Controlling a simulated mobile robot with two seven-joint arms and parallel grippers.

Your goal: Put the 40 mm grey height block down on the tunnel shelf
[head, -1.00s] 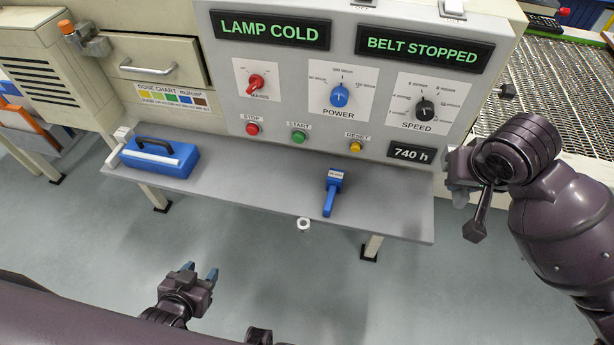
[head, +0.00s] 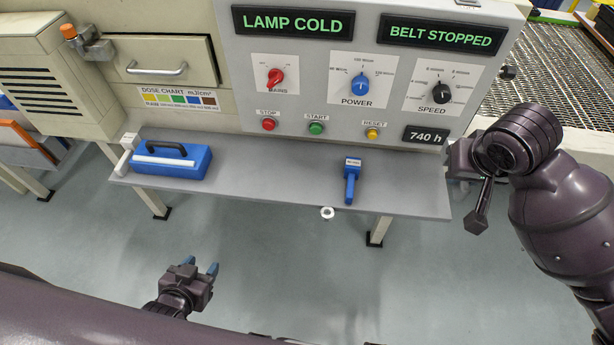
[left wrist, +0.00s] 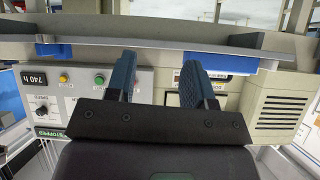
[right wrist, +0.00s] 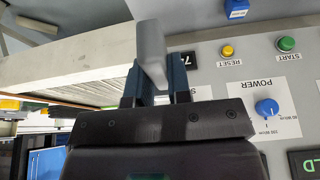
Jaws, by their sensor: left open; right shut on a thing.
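The grey height block (right wrist: 151,48) is a pale grey upright piece between the fingers of my right gripper (right wrist: 155,74), which is shut on it in the right wrist view. In the head view the right gripper is at the right end of the tunnel shelf (head: 270,185), mostly hidden behind its wrist, and I cannot make out the block there. The shelf is a flat grey ledge below the control panel. My left gripper (head: 200,270) is open and empty, low in front of the shelf; its spread fingers also show in the left wrist view (left wrist: 158,75).
A blue case (head: 172,160) with a black handle lies on the shelf's left end. A blue handled tool (head: 351,182) lies right of centre. A white ring (head: 327,213) shows at the front edge. The shelf between case and tool is clear. The control panel (head: 335,110) rises behind.

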